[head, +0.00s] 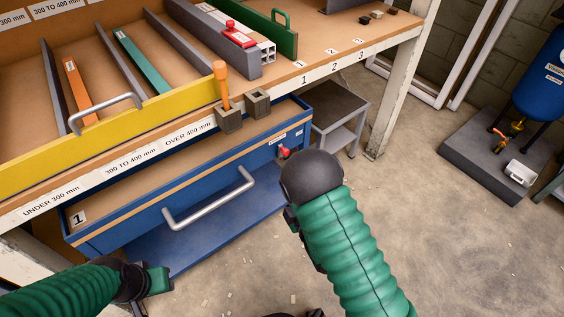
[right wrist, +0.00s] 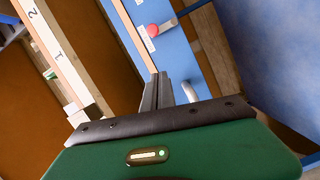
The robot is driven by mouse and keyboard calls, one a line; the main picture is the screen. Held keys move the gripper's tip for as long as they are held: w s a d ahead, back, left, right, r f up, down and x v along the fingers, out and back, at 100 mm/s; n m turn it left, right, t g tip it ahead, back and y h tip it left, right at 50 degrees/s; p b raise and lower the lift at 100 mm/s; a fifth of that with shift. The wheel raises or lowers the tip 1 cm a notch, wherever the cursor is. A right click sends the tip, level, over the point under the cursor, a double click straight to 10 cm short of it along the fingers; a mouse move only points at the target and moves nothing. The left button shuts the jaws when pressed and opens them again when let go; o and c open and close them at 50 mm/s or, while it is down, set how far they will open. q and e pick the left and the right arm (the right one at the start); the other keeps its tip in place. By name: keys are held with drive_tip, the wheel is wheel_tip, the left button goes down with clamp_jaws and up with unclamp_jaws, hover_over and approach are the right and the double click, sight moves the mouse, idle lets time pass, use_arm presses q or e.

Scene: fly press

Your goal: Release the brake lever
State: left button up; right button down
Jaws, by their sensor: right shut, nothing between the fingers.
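A lever with a round red knob (head: 284,152) sticks out at the right end of the blue drawer front (head: 215,180), beside a small white label. The red knob also shows in the right wrist view (right wrist: 152,30), on the blue panel. My right gripper (right wrist: 160,78) is shut and empty, with its fingertips pointing toward the blue front, short of the knob and apart from it in the picture. In the head view my dark right wrist hides its fingers. My left gripper (head: 158,281) is low at the left; its fingers cannot be made out.
An orange handle (head: 221,85) stands in a grey block on the bench edge, beside another block (head: 258,101). The yellow drawer front (head: 120,135) and the blue drawer's silver handle (head: 210,200) jut out. A grey side table (head: 335,100) stands behind.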

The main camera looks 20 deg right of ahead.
drive_tip(key=w+d+f+b, duration=0.1)
drive_tip(key=w+b, duration=0.4)
drive_tip(key=w, duration=0.6)
drive_tip(key=shift+w+d+f+b, duration=0.15)
drive_tip(key=shift+d+f+b, duration=0.2)
drive_tip(key=shift+d, duration=0.5)
drive_tip(key=shift+r, duration=0.1)
drive_tip(key=shift+d+m+p, duration=0.15)
drive_tip(key=shift+m+p, duration=0.15)
drive_tip(key=shift+p, duration=0.15)
drive_tip(key=w+d+m+g+y+p, duration=0.2)
drive_tip(key=d+m+p, duration=0.4)
drive_tip(key=m+p, duration=0.2)
drive_tip(key=shift+w+d+f+m, duration=0.15)
drive_tip(key=shift+f+m, duration=0.15)
drive_tip(key=shift+m, duration=0.1)
